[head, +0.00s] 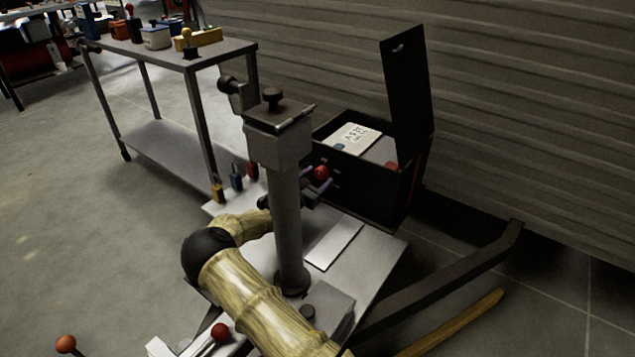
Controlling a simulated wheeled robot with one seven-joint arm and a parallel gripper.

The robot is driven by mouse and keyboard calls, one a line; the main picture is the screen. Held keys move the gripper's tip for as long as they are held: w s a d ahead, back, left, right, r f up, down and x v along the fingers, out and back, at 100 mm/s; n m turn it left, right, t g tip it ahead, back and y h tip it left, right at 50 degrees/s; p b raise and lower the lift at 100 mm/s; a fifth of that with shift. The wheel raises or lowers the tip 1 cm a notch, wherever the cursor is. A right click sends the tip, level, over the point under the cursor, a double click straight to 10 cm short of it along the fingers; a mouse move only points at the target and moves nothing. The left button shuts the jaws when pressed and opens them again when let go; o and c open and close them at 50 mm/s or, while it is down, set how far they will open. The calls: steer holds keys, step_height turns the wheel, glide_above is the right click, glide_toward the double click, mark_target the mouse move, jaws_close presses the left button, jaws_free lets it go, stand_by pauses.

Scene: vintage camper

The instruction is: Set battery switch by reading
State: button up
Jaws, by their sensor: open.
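A black box (362,190) with its lid (407,95) standing open is right of centre. A white card with dark marks (352,137) shows at its open top; I cannot read the marks for certain. A red knob (321,172) is at the box's left front side and seems to be the switch; its setting is too small to tell. Another red part (391,167) shows at the box's right. My gripper (322,185), with purplish fingers, is open close to the red knob. The grey post partly hides my wrist, and I cannot tell whether the fingers touch the knob.
A grey post (288,220) with a crank stands on a metal plate (380,255) before the box. Small yellow, blue and red padlock-like items (236,178) stand left of it. A workbench (225,48) with tools is behind left. Dark frame bars (450,278) run at right. Floor at left is clear.

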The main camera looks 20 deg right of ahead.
steer(key=shift+w+d, duration=0.15)
steer(key=shift+d, duration=0.1)
steer(key=c, duration=1)
steer(key=shift+o, duration=0.2)
